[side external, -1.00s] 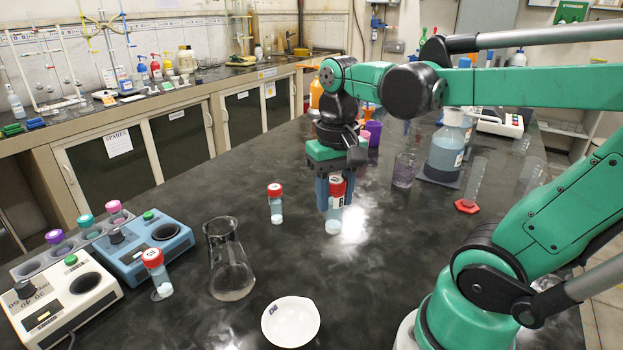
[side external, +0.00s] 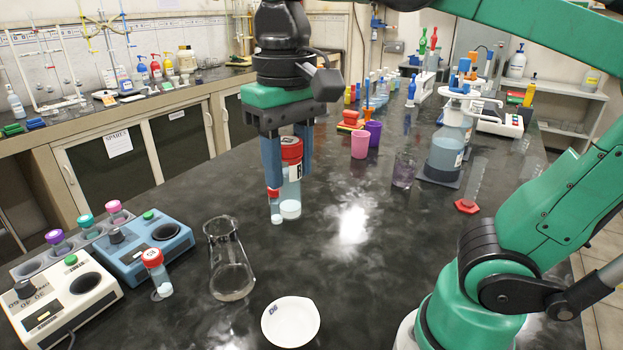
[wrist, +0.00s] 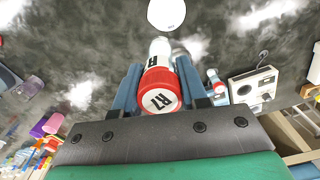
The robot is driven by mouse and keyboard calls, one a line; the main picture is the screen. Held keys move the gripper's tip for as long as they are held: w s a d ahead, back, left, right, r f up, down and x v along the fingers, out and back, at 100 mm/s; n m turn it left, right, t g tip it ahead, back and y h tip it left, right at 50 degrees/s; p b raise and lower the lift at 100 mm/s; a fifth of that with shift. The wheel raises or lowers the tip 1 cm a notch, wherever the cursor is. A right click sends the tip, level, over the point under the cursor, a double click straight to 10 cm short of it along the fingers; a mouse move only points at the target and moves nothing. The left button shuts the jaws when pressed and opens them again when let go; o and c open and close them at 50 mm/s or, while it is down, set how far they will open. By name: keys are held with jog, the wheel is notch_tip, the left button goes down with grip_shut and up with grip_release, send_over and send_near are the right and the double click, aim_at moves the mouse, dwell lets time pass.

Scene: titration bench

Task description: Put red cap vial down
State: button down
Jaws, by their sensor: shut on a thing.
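My gripper (side external: 289,180) is shut on a red cap vial (side external: 291,172) with pale blue contents, held upright above the dark bench. In the wrist view its cap reads R7 (wrist: 161,98), between the two blue fingers. A second red cap vial (side external: 275,212) stands on the bench; in the side view it is partly hidden behind my left finger and the held vial. A third red cap vial (side external: 154,270) stands at the left front, beside the blue device; a red cap also shows right of my fingers in the wrist view (wrist: 213,77).
A glass flask (side external: 230,265) and a white dish (side external: 290,322) stand toward the front. A blue device (side external: 150,245), a white device (side external: 65,300) and a vial rack (side external: 92,238) are at left. Pink (side external: 360,144) and purple cups stand behind.

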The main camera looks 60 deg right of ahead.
jog(key=shift+s+a+n, duration=0.15)
jog(key=shift+a+n, duration=0.15)
jog(key=shift+a, duration=0.35)
send_over(291, 331)
notch_tip(291, 331, down, 20)
jog(key=shift+r, duration=0.1)
jog(key=shift+c, duration=2.4)
grip_release()
jog(key=shift+f, duration=0.2)
